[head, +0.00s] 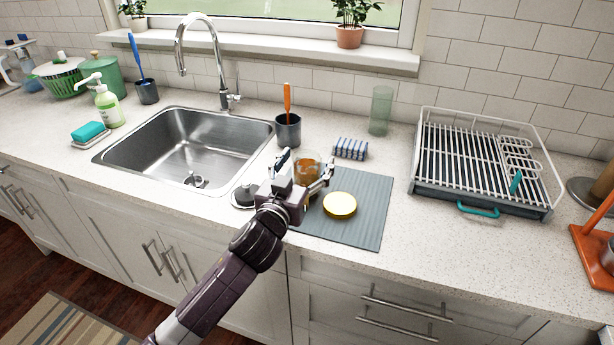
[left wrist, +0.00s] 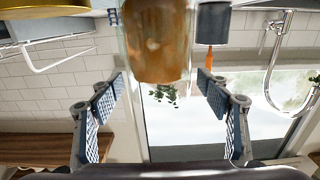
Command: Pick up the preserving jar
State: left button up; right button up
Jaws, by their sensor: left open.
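The preserving jar (head: 307,166) is clear glass with amber-brown contents and stands on the grey mat (head: 355,230) right of the sink. In the left wrist view the jar (left wrist: 157,45) shows large at the top middle, and that picture is upside down. My left gripper (head: 306,170) is open, with its fingers spread to either side of the jar in the head view. In the left wrist view the gripper (left wrist: 160,90) has clear space between its fingers, and the jar is just beyond or between the tips. Contact is not visible. My right gripper is not in view.
A yellow round lid (head: 340,204) lies on the mat close to the gripper. A striped sponge (head: 351,149), a dark cup with an orange-handled brush (head: 288,131) and a green glass (head: 380,111) stand behind. The sink (head: 190,150) is left, the dish rack (head: 480,165) right.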

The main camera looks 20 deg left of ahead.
pick_arm(q)
jog(key=shift+w, duration=0.2)
jog(key=c, duration=1.7)
jog(key=shift+c, duration=0.9)
jog(key=shift+r, duration=0.15)
